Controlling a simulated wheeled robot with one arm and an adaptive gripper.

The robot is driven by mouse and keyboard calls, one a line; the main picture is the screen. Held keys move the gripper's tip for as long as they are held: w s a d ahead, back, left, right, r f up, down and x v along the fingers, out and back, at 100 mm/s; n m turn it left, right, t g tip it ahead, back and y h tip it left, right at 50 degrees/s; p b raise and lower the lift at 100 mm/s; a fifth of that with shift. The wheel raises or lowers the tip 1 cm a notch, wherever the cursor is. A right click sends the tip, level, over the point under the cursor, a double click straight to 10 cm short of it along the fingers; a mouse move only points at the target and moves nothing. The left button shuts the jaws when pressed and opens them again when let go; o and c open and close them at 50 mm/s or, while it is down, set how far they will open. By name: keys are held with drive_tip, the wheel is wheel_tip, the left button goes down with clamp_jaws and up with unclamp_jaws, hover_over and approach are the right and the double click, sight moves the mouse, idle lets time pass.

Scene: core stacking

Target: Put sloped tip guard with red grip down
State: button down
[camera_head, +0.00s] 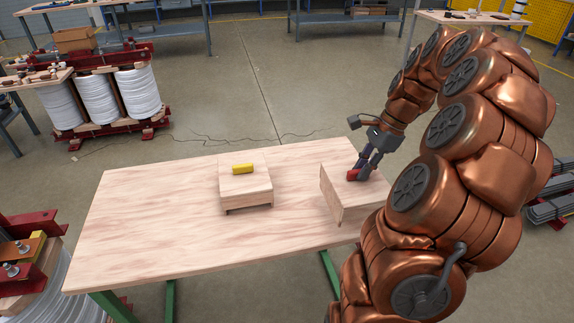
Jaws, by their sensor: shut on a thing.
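My gripper (366,163) is at the right side of the table, pointing down over the right wooden block. It is shut on the sloped tip guard with red grip (353,175).
A wooden table (150,225) carries a second wooden block (246,186) near its middle, with a yellow piece (243,169) on top. The table's left side and front are clear. My arm covers the right end. White coils (137,97) stand on the floor behind left.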

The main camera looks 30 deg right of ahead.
drive_tip(key=w+a+f+p, duration=0.1)
drive_tip(key=w+a+f, duration=0.1)
drive_tip(key=w, duration=0.5)
drive_tip(key=w+a+f+p, duration=0.1)
drive_tip(key=w+a+f, duration=0.2)
drive_tip(key=w, duration=0.4)
drive_tip(key=shift+a+p, duration=0.2)
drive_tip(key=shift+p, duration=0.1)
drive_tip(key=shift+f, duration=0.1)
drive_tip(key=c, duration=1.1)
unclamp_jaws()
drive_tip(key=shift+c, duration=0.2)
drive_tip(key=b+v, duration=0.1)
drive_tip(key=v, duration=1.1)
